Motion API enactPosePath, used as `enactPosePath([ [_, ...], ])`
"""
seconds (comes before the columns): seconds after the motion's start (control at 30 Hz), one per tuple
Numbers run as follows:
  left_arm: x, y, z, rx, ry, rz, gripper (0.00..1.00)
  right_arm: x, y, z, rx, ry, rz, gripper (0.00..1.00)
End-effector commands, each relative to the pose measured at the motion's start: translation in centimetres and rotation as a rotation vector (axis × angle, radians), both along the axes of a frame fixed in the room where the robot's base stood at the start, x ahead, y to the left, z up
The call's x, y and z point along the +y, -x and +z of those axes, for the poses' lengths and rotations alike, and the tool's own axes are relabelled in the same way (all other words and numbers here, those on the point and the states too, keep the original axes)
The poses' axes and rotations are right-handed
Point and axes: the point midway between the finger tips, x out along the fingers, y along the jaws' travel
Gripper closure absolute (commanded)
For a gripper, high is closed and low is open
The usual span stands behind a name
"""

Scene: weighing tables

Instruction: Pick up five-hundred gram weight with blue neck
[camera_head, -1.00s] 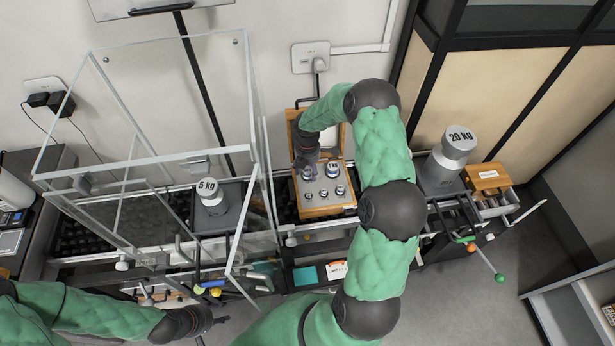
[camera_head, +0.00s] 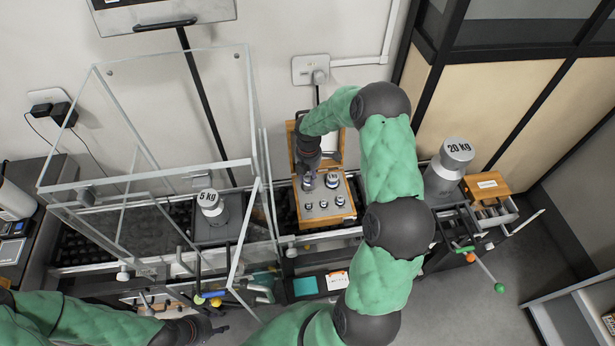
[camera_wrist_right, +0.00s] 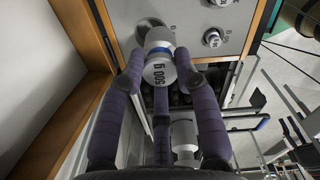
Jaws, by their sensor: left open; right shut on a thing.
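The five-hundred gram weight (camera_wrist_right: 160,73) is a silver cylinder marked 500 g with a blue band at its neck (camera_wrist_right: 161,49). In the right wrist view it sits between the purple fingers of my right gripper (camera_wrist_right: 160,88), which is shut on it. A dark round socket (camera_wrist_right: 148,25) shows beside it in the grey tray, and the weight appears clear of it. In the head view my right gripper (camera_head: 307,178) is over the left back part of the wooden weight box (camera_head: 326,223) and partly hides the weight. My left gripper (camera_head: 212,327) is open and empty at lower left.
A 1 kg weight (camera_head: 332,180) and several smaller weights stand in the box, close right of my right gripper. The raised lid (camera_head: 330,150) is behind. A glass enclosure with a 5 kg weight (camera_head: 212,208) stands left; a 20 kg weight (camera_head: 449,172) stands right.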

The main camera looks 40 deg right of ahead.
Motion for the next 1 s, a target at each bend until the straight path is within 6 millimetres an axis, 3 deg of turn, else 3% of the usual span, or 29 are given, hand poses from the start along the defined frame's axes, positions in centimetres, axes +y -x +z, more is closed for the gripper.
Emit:
enactPosePath([
  [0.03,0.0,0.0,0.4,0.0,0.0,0.0,0.54,0.3,0.7,1.3,-0.003,0.001,0.001,1.0],
  [0.23,0.0,0.0,1.3,0.0,0.0,0.0,0.54,1.9,3.7,5.0,-0.002,0.001,0.001,1.0],
  [0.6,0.0,0.0,2.0,0.0,0.0,0.0,0.54,4.9,9.4,7.5,-0.002,0.001,0.0,1.0],
  [1.0,0.0,0.0,2.2,0.0,0.0,0.0,0.54,5.9,11.1,8.3,-0.001,0.001,0.0,1.0],
])
